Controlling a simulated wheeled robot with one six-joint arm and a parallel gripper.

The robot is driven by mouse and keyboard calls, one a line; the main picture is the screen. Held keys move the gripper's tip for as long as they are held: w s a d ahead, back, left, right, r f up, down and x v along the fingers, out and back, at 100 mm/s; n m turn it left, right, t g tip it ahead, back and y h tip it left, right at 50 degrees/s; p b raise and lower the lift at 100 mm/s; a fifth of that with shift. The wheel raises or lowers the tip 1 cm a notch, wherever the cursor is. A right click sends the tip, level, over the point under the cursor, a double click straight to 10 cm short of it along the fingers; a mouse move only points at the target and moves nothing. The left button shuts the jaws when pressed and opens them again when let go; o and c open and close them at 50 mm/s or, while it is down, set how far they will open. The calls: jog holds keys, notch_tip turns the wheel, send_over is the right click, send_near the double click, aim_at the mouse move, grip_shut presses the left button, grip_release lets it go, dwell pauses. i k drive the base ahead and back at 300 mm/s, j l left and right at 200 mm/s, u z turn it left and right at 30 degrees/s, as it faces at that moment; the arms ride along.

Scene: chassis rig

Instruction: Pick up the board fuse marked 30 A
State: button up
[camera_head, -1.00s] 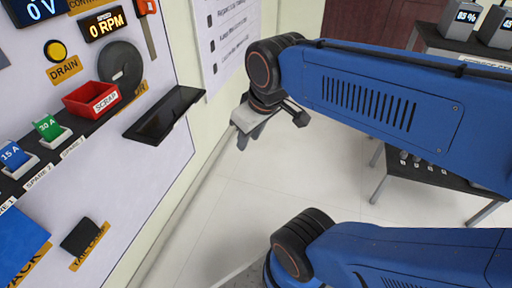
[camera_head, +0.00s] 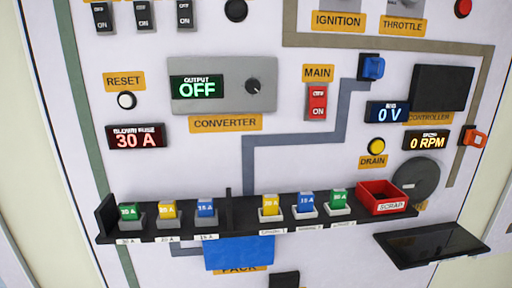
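Two green fuses stand on the black shelf (camera_head: 247,227) of the panel in the head view. One green fuse (camera_head: 128,211) is at the far left, above a label that reads 30 A. The other green fuse (camera_head: 339,199) is at the right end of the right-hand group, beside the red scrap bin; its marking looks like 30 A but is small. Both sit upright in grey holders. My gripper and arm are out of view.
Yellow (camera_head: 167,210) and blue (camera_head: 206,208) fuses stand next to the left green one; yellow (camera_head: 270,205) and blue (camera_head: 305,203) fuses also fill the right group. The red scrap bin (camera_head: 381,197) and a black tray (camera_head: 432,243) are at right. A blown-fuse display (camera_head: 136,136) reads 30 A.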

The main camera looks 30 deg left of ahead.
aim_at(130, 211)
jog(key=u, duration=1.95)
